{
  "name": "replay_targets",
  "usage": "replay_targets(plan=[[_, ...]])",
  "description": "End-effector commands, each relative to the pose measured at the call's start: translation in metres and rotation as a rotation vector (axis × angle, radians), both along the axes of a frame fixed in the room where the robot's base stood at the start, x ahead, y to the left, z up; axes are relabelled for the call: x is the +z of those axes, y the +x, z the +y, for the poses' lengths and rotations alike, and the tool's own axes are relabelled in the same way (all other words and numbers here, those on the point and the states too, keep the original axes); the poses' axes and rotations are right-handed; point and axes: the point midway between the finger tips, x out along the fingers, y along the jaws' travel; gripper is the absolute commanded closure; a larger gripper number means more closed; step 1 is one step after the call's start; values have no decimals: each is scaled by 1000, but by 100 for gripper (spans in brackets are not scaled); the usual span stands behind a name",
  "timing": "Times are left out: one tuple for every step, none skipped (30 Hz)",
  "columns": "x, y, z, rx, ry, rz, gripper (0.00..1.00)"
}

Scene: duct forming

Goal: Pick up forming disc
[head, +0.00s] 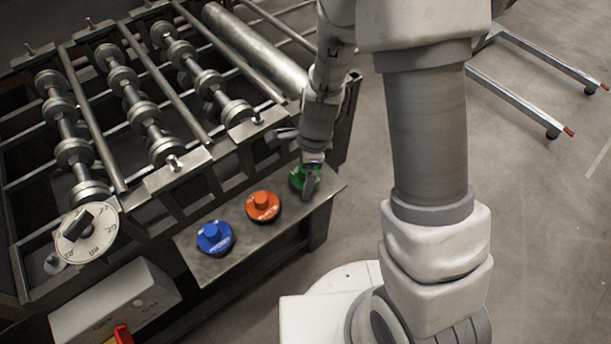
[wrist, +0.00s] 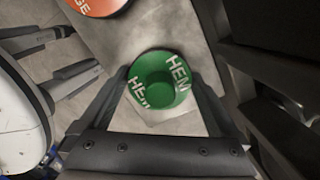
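Three forming discs, each with a raised centre knob, sit in a row on a grey metal shelf (head: 228,259) in the head view: blue (head: 214,238), orange (head: 263,206) and green (head: 297,181). My gripper (head: 309,183) is down at the green disc and partly hides it. In the wrist view the green disc (wrist: 157,93) shows white "HEM" lettering and lies between my two fingers (wrist: 161,80). The fingers are spread, with gaps between them and the knob. Part of the orange disc (wrist: 103,4) shows at the top.
The roller forming machine (head: 165,110) stands behind and left of the shelf. A round dial (head: 98,240) and a grey box with a red handle (head: 122,334) are at lower left. A wheeled frame (head: 535,50) stands at upper right. Open floor (head: 550,240) lies to the right.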

Motion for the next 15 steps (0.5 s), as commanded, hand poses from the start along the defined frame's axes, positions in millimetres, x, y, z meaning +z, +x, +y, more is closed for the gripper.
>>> replay_targets(plan=[[0, 0, 0, 0, 0, 0, 14], [0, 0, 0, 0, 0, 0, 20], [0, 0, 0, 0, 0, 0, 27], [0, 0, 0, 0, 0, 0, 32], [0, 0, 0, 0, 0, 0, 38], [0, 0, 0, 0, 0, 0, 45], [0, 0, 0, 0, 0, 0, 50], [0, 0, 0, 0, 0, 0, 56], [0, 0, 0, 0, 0, 0, 63], [0, 0, 0, 0, 0, 0, 68], [0, 0, 0, 0, 0, 0, 74], [0, 0, 0, 0, 0, 0, 81], [0, 0, 0, 0, 0, 0, 86], [0, 0, 0, 0, 0, 0, 92], [0, 0, 0, 0, 0, 0, 97]])
